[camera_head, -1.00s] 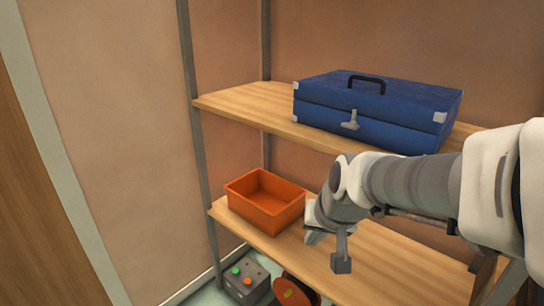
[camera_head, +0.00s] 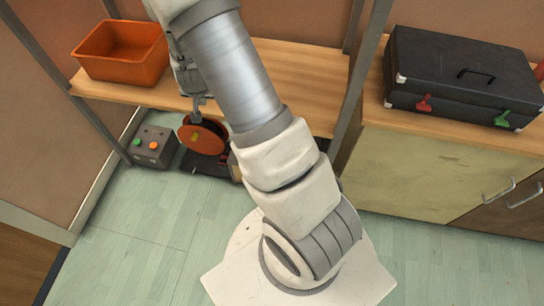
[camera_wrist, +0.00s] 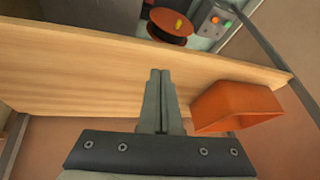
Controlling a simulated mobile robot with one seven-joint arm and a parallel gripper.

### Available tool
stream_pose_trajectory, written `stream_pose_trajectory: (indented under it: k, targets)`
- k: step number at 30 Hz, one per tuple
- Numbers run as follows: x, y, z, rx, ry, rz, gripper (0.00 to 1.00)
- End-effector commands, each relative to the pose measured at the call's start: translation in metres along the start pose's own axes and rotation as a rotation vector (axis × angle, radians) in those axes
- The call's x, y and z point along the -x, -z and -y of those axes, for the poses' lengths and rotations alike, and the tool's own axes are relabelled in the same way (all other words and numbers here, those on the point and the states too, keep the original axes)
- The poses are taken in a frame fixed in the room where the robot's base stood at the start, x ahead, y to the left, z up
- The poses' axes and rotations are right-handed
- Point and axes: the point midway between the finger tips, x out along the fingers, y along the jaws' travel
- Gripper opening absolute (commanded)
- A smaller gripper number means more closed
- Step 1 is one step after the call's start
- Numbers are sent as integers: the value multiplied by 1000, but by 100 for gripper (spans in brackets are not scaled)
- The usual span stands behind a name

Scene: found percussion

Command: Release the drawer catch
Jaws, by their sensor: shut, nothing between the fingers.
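I cannot make out a drawer or a drawer catch for certain in either view. At the right of the head view a low cabinet has a pale front (camera_head: 415,170) with a bar handle (camera_head: 498,190), and a brown front (camera_head: 500,215) with another bar handle (camera_head: 525,193). My gripper (camera_wrist: 160,72) is shut and empty in the wrist view, its two fingers together over the wooden shelf. In the head view it is partly hidden by my arm, beside the orange bin (camera_head: 122,52), which also shows in the wrist view (camera_wrist: 236,106).
A black case (camera_head: 460,75) with a red latch (camera_head: 424,104) and a green latch (camera_head: 502,119) lies on the cabinet top. Under the shelf stand a grey button box (camera_head: 152,147) and an orange reel (camera_head: 203,137). A grey post (camera_head: 361,75) divides shelf and cabinet. Floor is clear in front.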

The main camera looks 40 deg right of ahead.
Motion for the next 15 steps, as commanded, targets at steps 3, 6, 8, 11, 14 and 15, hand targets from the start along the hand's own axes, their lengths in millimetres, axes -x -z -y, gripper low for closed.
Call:
stream_pose_trajectory:
  k: [3,6,8,11,14,15]
  targets:
    - [-47,-14,-18,-25,-48,-18,0]
    - [-80,-23,-33,-43,-84,-40,0]
    - [-99,-29,-44,-53,-107,-54,0]
    - [-129,-39,-61,-64,-144,-79,0]
    - [-157,-51,-79,-70,-180,-104,0]
    - [-167,-55,-87,-73,-194,-115,0]
